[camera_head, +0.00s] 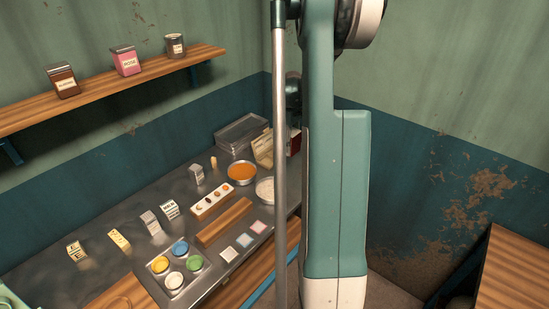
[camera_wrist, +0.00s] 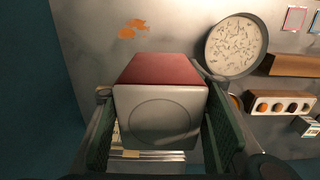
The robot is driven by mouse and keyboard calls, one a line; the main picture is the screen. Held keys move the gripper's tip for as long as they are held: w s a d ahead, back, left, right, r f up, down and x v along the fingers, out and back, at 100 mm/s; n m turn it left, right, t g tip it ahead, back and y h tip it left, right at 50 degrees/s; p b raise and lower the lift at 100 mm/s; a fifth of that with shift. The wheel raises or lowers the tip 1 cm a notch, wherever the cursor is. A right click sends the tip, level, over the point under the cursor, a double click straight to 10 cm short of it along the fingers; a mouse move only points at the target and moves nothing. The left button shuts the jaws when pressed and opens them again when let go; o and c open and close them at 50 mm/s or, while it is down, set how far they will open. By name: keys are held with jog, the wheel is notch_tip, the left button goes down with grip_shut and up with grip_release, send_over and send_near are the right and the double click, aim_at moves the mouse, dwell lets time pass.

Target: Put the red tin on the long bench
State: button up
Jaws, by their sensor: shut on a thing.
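My gripper (camera_wrist: 160,125) is shut on the red tin (camera_wrist: 160,70), with a green finger on each side of it. The tin shows a red side and a pale grey end with a round ring. In the head view a small part of the red tin (camera_head: 295,142) shows at the far end of the long grey-topped bench (camera_head: 110,220), beside my arm. My arm hides most of the gripper there. I cannot tell whether the tin touches the bench top.
Paint pots, blocks and small cartons cover the bench's middle. A wall shelf (camera_head: 110,85) holds tins. A wooden surface (camera_head: 515,270) is at right.

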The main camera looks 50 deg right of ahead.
jog(key=shift+w+f, duration=0.1)
jog(key=shift+f, duration=1.9)
send_over(288, 174)
jog(key=shift+f, duration=3.15)
jog(key=shift+f, duration=1.85)
jog(key=shift+f, duration=0.15)
jog(key=o, duration=1)
